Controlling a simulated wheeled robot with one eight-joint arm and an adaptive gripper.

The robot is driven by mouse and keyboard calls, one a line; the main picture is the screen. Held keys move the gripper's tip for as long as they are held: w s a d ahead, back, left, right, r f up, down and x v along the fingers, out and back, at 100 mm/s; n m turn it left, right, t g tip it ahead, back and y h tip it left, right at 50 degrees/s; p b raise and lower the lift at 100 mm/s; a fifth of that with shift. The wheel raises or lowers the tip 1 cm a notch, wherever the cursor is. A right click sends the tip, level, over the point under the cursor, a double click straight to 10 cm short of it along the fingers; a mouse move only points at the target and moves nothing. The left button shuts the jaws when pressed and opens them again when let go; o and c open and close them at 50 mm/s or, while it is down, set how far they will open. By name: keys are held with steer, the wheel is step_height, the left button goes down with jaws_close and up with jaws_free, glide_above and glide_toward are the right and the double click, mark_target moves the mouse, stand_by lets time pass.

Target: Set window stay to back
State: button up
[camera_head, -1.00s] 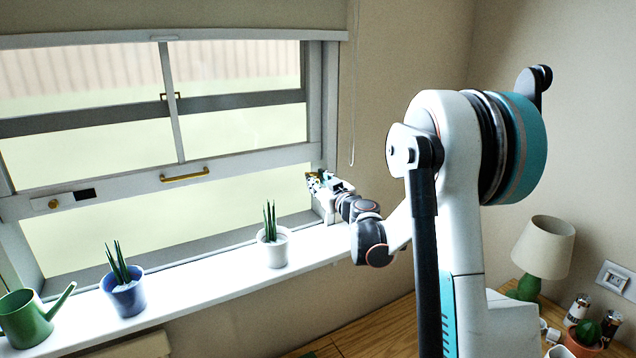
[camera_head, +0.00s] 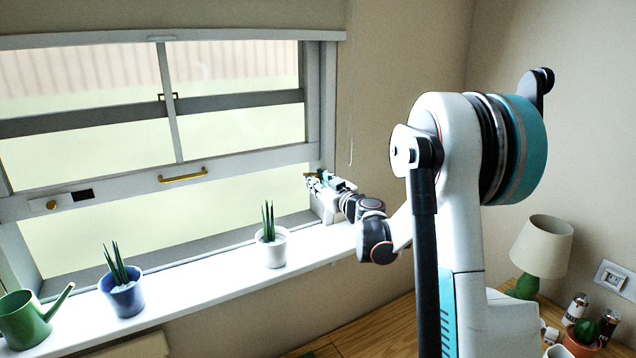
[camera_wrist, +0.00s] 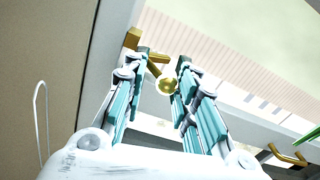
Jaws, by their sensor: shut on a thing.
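The brass window stay (camera_wrist: 165,85) is at the right side of the window frame. In the wrist view its round knob sits between my fingertips, and its bracket (camera_wrist: 132,38) is fixed at the frame beside the wall. My gripper (camera_wrist: 161,72) is shut on the stay, with teal and grey fingers on either side of it. In the head view my gripper (camera_head: 315,181) is small at the window's lower right corner, and the stay is mostly hidden there. I cannot tell the stay's exact setting.
The white sill (camera_head: 195,290) holds a white plant pot (camera_head: 272,250), a blue plant pot (camera_head: 127,297) and a green watering can (camera_head: 25,318). A brass sash handle (camera_head: 183,175) is left of my gripper. A thin cord (camera_head: 351,120) hangs on the wall.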

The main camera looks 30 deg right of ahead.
steer(key=n+y, duration=0.1)
steer(key=y, duration=0.1)
steer(key=d+n+g+y, duration=0.1)
steer(key=y, duration=0.1)
steer(key=n+y, duration=0.2)
steer(key=shift+s+d+r, duration=0.15)
steer(key=shift+s+d, duration=0.05)
steer(key=shift+d, duration=0.2)
steer(key=shift+c, duration=0.2)
steer(key=shift+d+n+g+y+p, duration=0.25)
steer(key=shift+n+g+y, duration=0.4)
steer(key=shift+y, duration=0.25)
steer(key=shift+d+n+g+y+p, duration=0.2)
steer(key=shift+n+g+y, duration=0.4)
steer(key=shift+y, duration=0.3)
steer(key=o, duration=1)
steer(key=shift+a, duration=0.25)
steer(key=shift+d, duration=0.25)
